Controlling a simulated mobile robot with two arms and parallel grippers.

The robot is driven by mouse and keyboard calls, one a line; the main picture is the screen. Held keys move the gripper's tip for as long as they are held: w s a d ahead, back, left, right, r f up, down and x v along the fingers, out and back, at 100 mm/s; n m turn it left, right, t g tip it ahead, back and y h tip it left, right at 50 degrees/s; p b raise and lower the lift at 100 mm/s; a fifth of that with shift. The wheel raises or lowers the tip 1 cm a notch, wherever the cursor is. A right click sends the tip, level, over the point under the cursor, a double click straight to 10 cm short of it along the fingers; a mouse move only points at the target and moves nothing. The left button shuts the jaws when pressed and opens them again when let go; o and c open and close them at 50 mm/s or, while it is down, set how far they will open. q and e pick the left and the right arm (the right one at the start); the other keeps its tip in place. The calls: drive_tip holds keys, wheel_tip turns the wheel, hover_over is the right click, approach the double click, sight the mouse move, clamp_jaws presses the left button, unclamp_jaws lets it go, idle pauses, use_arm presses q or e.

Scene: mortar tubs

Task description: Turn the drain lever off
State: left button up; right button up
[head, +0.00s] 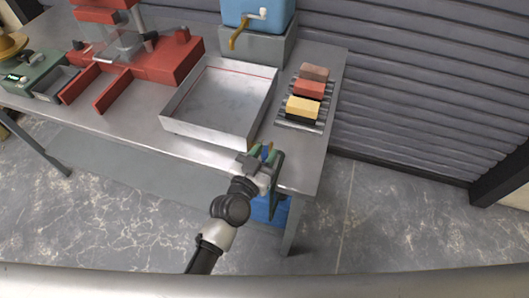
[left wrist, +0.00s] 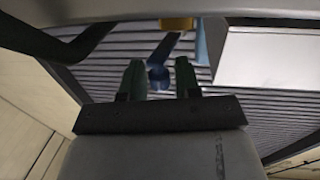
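My left gripper (head: 262,160) is at the front right edge of the steel table, with its green fingers apart. In the left wrist view the open fingers (left wrist: 158,82) stand either side of a small blue part (left wrist: 158,76) with a blue bar rising from it. This looks like the drain lever; I cannot tell whether the fingers touch it. In the head view a bit of blue shows between the fingertips, and the gripper hides most of it. My right gripper is not in view.
A shallow metal tray (head: 178,118) lies on the table (head: 150,140) behind the gripper. Coloured blocks (head: 308,88) sit on a rack to its right. A blue container (head: 268,211) is below the table edge. Floor at right is clear.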

use_arm(q)
clamp_jaws()
drive_tip(key=m+h+b, duration=0.1)
drive_tip(key=a+m+g+h+b, duration=0.1)
drive_tip(key=b, duration=0.1)
drive_tip(key=shift+w+f+g+h, duration=0.15)
drive_tip(key=shift+f+g+h, duration=0.05)
drive_tip(key=shift+g+h, duration=0.1)
drive_tip(key=shift+a+r+m+g+h+b, duration=0.15)
drive_tip(key=shift+m+g+h+b, duration=0.3)
drive_tip(key=shift+b, duration=0.3)
drive_tip(key=shift+o, duration=1.1)
unclamp_jaws()
drive_tip(key=shift+o, duration=0.3)
